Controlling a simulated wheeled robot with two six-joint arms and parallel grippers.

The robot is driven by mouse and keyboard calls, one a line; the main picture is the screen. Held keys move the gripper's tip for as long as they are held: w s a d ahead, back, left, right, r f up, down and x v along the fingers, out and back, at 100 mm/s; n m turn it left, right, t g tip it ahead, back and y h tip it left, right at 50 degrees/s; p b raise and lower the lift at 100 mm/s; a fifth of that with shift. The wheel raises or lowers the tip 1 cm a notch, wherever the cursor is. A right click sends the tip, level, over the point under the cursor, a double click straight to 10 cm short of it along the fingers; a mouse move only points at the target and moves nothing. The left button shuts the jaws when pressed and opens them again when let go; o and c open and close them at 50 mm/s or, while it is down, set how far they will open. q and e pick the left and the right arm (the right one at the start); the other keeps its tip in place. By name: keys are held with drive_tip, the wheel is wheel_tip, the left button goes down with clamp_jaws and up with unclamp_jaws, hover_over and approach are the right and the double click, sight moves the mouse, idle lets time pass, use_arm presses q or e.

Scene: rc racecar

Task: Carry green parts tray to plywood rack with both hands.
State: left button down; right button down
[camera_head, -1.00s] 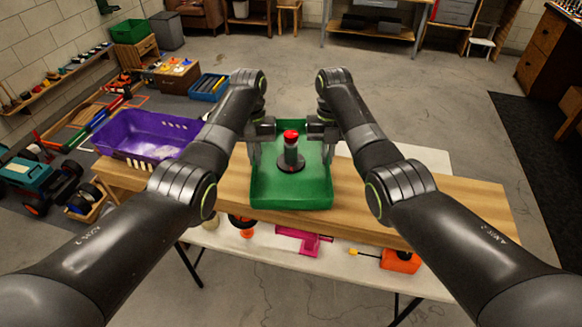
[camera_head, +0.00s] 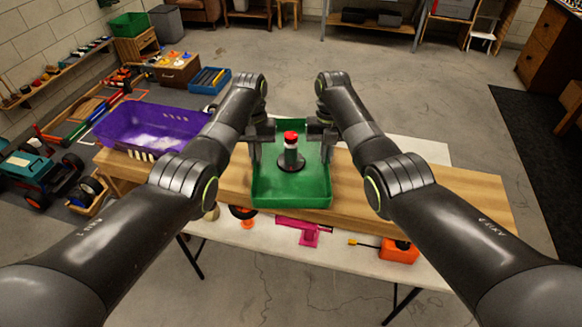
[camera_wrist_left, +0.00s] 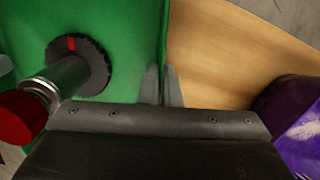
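The green parts tray (camera_head: 292,199) is centred in the head view, over a long wooden board that looks like the rack's top. I cannot tell whether it touches the board. A dark cylindrical part with a red cap (camera_head: 291,150) stands inside it. My left gripper (camera_head: 254,154) is on the tray's left wall; in the left wrist view its fingers (camera_wrist_left: 163,86) lie on either side of that wall, closed on it. My right gripper (camera_head: 327,152) is at the right wall and appears closed on it, its fingertips partly hidden. The board (camera_head: 420,200) extends to both sides.
A purple bin (camera_head: 150,128) sits on the left of the board. Below the board, a white table (camera_head: 340,262) holds a pink part (camera_head: 303,229) and an orange box (camera_head: 398,250). Toys lie on the floor at left. The board's right part is clear.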

use_arm(q)
drive_tip(key=shift+a+f, duration=0.1)
drive_tip(key=shift+f, duration=0.5)
use_arm(e)
drive_tip(key=shift+w+d+f, duration=0.1)
drive_tip(key=shift+d+f, duration=0.05)
drive_tip(key=shift+f, duration=0.45)
use_arm(q)
drive_tip(key=c, duration=2)
unclamp_jaws()
drive_tip(key=shift+f, duration=0.1)
use_arm(e)
drive_tip(key=c, duration=2)
unclamp_jaws()
use_arm(q)
drive_tip(key=o, duration=0.4)
drive_tip(key=shift+c, duration=0.2)
use_arm(e)
drive_tip(key=o, duration=0.4)
drive_tip(key=shift+c, duration=0.2)
